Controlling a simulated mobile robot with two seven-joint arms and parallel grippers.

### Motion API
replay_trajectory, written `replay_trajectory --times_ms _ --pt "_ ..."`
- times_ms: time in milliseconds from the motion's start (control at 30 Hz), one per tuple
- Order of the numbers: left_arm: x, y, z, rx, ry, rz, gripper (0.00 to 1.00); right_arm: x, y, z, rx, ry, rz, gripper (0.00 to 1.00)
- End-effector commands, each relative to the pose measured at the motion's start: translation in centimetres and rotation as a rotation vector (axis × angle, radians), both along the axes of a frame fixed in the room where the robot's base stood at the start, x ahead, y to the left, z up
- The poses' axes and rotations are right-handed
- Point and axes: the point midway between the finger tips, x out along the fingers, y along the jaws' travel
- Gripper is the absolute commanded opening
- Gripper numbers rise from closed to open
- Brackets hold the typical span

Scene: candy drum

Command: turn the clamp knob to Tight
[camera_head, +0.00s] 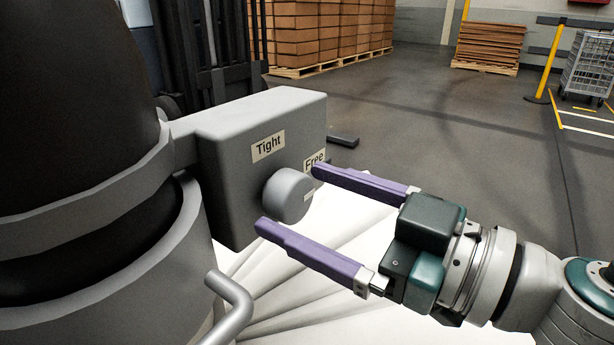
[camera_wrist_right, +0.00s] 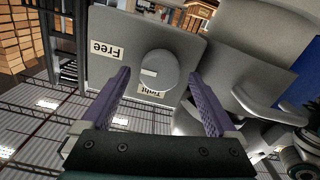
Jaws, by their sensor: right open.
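The clamp knob (camera_head: 289,195) is a grey round knob on the front face of a grey clamp box (camera_head: 225,165). A "Tight" label (camera_head: 268,146) is above the knob to the left, and a "Free" label (camera_head: 314,160) is above it to the right. A small pale mark on the knob's face is on the side toward the "Free" label in the head view. My right gripper (camera_head: 288,199) is open, its purple fingers pointing at the knob from either side. The knob also shows between the fingertips in the right wrist view (camera_wrist_right: 159,70).
The box joins a grey band (camera_head: 90,215) around a large dark drum or sack at the left. A grey bent handle (camera_head: 235,300) sticks up below the knob. Pallets of boxes (camera_head: 320,35) stand far behind, and open floor lies to the right.

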Motion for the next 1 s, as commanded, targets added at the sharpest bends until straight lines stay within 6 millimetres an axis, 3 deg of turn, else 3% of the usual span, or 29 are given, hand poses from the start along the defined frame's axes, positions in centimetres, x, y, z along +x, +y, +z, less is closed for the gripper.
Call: replay_trajectory --times_ms 333,1000 --pt "0.01 0.08 -0.12 0.003 0.0 -0.003 0.5 0.3 0.4 0.04 -0.001 -0.001 0.0 0.93" --pt "0.05 -0.19 -0.12 -0.007 -0.001 0.004 0.5 0.28 0.38 0.02 -0.001 -0.001 0.0 0.17"
